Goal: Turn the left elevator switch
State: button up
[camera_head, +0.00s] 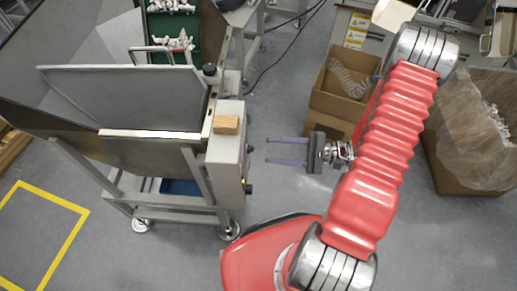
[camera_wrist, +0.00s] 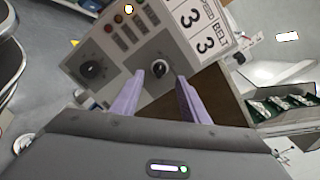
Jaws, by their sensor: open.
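My gripper (camera_head: 267,151) is open and empty, its two purple fingers apart and pointing left at the control box (camera_head: 226,155), with a gap to it. In the wrist view the grey panel (camera_wrist: 125,62) of the box is tilted and carries two black rotary knobs. The left knob (camera_wrist: 93,68) lies left of the fingers. The right knob (camera_wrist: 160,68) lies between the fingertips (camera_wrist: 160,75) in the picture; no contact is visible. I cannot read a label that tells which knob is the elevator switch.
The panel also has a row of small buttons (camera_wrist: 118,18) and a "SPEED BELT" display (camera_wrist: 198,25). A wooden block (camera_head: 227,124) sits on the box, mounted on a wheeled metal hopper (camera_head: 125,95). Cardboard boxes (camera_head: 345,90) stand behind my arm. The floor below the gripper is clear.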

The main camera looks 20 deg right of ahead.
aim_at(250, 149)
jog(key=shift+x, duration=2.75)
